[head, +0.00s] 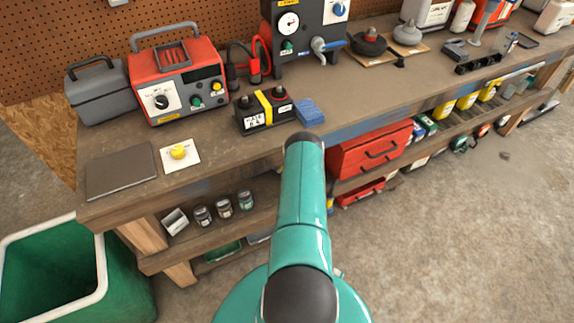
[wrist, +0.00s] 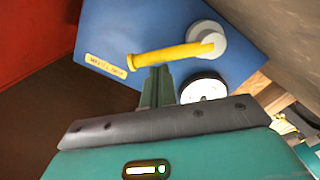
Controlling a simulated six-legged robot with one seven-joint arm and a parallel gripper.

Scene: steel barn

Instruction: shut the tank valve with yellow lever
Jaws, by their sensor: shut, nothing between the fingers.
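The yellow lever (wrist: 170,55) shows in the wrist view, running from a round white hub (wrist: 207,40) on a blue tank face (wrist: 115,25) towards the left. It tilts slightly down to a thicker end. My gripper (wrist: 158,70) is shut and empty, its green fingers close together just below the lever's middle in the picture. I cannot tell whether the fingertips touch the lever. In the head view I make out neither this yellow lever nor my gripper.
A white gauge (wrist: 203,88) sits beside my fingers, and a yellow label (wrist: 106,65) is on the blue face. In the head view a workbench (head: 215,150) holds a red machine (head: 180,75) and a dark gauge box (head: 288,45). Open floor (head: 470,220) lies at right.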

